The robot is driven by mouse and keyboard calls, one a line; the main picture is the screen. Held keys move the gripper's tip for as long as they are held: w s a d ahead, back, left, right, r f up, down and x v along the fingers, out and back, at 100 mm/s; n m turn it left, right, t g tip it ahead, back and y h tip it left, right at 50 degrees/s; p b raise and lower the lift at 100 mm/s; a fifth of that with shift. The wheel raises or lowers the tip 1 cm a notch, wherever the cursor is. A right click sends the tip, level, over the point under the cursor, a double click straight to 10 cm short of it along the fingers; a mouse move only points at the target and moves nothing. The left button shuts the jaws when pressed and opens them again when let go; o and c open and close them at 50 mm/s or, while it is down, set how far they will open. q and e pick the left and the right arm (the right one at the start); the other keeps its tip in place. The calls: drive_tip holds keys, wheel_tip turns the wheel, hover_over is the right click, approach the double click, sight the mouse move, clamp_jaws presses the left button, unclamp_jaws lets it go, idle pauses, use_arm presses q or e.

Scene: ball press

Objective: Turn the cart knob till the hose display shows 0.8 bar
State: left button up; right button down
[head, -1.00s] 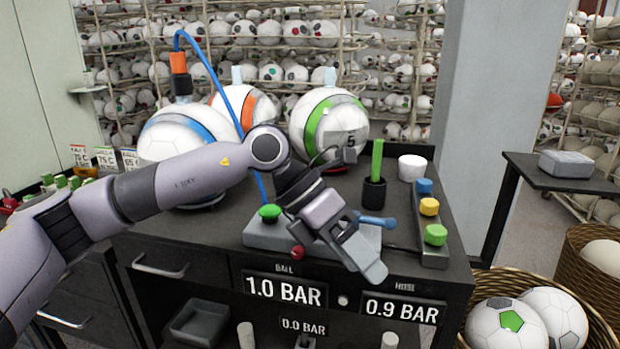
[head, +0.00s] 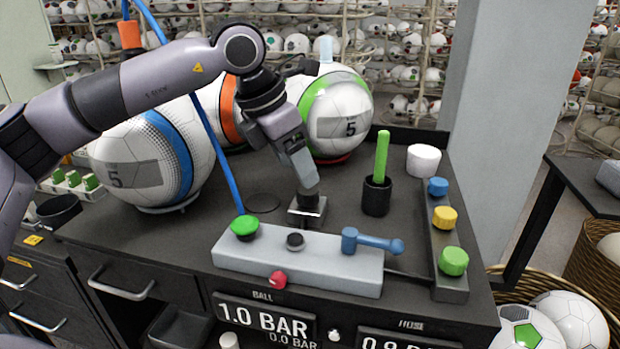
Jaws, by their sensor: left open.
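The hose display (head: 405,342) on the cart front is cut off by the bottom edge; its last digit cannot be read surely. I cannot tell which is the cart knob. My left gripper (head: 308,192) is open, pointing down behind the grey block, away from both knobs. A small dark square piece (head: 307,212) shows at its tips; contact is unclear. My right gripper is out of view.
The ball display (head: 266,320) reads 1.0 BAR. The grey block carries a green button (head: 244,227) and a blue lever (head: 372,242). Soccer balls (head: 335,115), a blue hose (head: 218,150) and a black cup with a green stick (head: 377,194) stand on the cart.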

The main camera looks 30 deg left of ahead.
sight(308, 195)
use_arm(q)
drive_tip(key=shift+p+x, duration=0.3)
drive_tip(key=shift+x, duration=2.4)
drive_tip(key=c, duration=1.1)
